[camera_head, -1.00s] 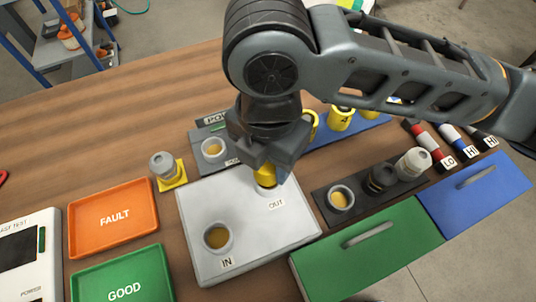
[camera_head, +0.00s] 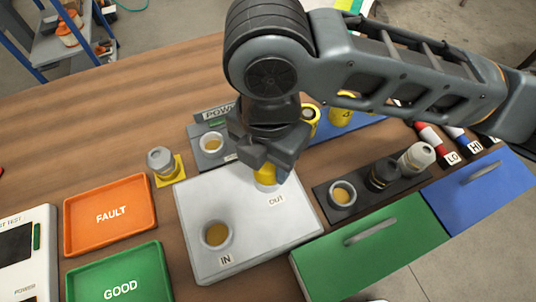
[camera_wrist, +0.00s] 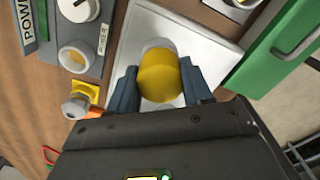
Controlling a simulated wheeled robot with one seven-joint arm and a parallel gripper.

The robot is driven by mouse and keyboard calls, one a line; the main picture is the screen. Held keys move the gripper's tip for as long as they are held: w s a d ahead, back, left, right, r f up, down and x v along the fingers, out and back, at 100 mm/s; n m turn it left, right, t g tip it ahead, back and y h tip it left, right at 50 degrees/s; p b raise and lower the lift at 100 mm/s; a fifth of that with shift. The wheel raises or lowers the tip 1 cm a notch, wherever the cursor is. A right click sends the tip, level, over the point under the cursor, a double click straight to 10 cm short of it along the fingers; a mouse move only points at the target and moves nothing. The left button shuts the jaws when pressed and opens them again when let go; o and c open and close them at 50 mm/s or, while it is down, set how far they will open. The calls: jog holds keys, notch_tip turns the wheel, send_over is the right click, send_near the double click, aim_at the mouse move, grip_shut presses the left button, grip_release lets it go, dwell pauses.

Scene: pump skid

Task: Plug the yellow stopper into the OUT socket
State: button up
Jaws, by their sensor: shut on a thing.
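My gripper (camera_head: 266,166) is shut on the yellow stopper (camera_head: 264,175), right at the OUT socket of the white block (camera_head: 200,196). In the wrist view the stopper (camera_wrist: 160,78) sits between the two dark jaws (camera_wrist: 157,90). The pale rim of the OUT socket (camera_head: 266,187) shows just below the stopper in the head view. The rim also shows behind it in the wrist view (camera_wrist: 157,44). The jaws and stopper hide most of the socket, and I cannot tell how deep the stopper sits. The IN socket (camera_head: 216,235) is uncovered.
A grey-capped part (camera_head: 161,161) stands on a yellow pad at left. Orange FAULT (camera_head: 110,237) and green GOOD trays lie farther left. A POWER panel (camera_head: 203,158) is behind the block. A dark rack (camera_head: 365,202) and green and blue drawer fronts are at right.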

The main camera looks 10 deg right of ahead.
jog(key=shift+f, duration=0.25)
jog(key=o, duration=1.2)
jog(key=shift+o, duration=0.2)
jog(key=shift+r, duration=3.95)
jog(key=shift+s, duration=0.1)
